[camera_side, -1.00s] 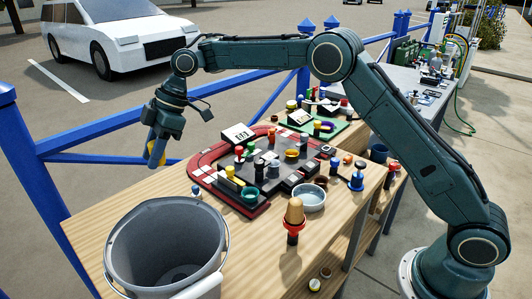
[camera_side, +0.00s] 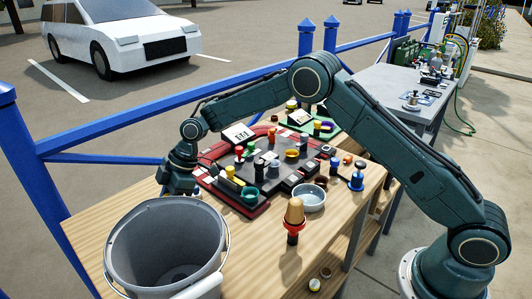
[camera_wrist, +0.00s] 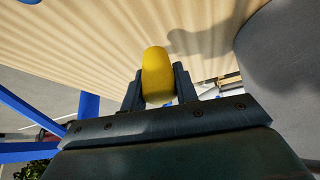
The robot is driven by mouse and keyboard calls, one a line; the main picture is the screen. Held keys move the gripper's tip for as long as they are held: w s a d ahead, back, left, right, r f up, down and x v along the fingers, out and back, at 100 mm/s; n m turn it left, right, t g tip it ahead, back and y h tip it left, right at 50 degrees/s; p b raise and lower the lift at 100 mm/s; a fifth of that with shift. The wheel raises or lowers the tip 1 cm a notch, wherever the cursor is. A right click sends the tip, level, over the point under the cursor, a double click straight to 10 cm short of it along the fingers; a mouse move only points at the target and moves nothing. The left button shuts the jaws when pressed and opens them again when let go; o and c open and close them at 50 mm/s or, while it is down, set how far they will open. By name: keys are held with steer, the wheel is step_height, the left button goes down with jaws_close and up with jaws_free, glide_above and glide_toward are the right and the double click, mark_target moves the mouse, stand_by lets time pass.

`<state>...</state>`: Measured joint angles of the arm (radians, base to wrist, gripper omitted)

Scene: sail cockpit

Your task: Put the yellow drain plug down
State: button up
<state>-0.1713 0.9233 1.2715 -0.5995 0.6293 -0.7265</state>
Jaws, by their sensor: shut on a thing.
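The yellow drain plug (camera_wrist: 157,76) is between the two fingers of my gripper (camera_wrist: 158,88) in the wrist view. My gripper is shut on it. The wooden bench top (camera_wrist: 80,30) shows behind the plug. In the side view my gripper (camera_side: 178,190) is low at the bench's left edge, just behind the grey bucket. The plug is hidden there by the gripper and the bucket rim. I cannot tell whether the plug touches the bench.
The grey bucket (camera_side: 120,240) stands close in front of my gripper; its wall (camera_wrist: 285,60) shows at right in the wrist view. A red-edged board (camera_side: 250,208) with several small parts lies to the right. Blue railing (camera_side: 100,158) runs behind the bench.

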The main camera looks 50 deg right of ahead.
steer(key=shift+f, duration=2.2)
steer(key=shift+f, duration=0.15)
steer(key=o, duration=0.9)
steer(key=shift+o, duration=0.2)
steer(key=v, duration=1.2)
